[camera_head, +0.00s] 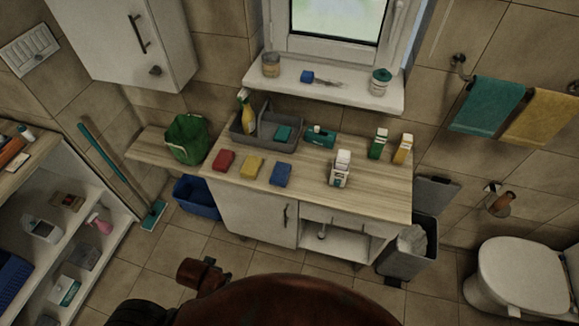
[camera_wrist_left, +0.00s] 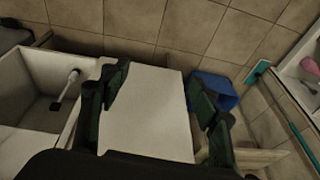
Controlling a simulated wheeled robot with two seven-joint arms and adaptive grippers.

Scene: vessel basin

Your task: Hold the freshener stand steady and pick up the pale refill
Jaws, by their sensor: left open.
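In the head view, a white upright item with a dark label (camera_head: 340,168) stands on the front right of the wooden counter. A green carton with a white top (camera_head: 378,143) and a yellow one (camera_head: 403,149) stand behind it. A teal item (camera_head: 320,136) lies near the back edge. I cannot tell which of these is the freshener stand or the pale refill. In the left wrist view, my left gripper (camera_wrist_left: 158,76) is open and empty, with its dark fingers apart in front of the white cabinet door. My right gripper is not in view.
A green bucket (camera_head: 187,139) is left. A blue bin (camera_head: 196,197) and a grey bin (camera_head: 410,255) stand on the floor.

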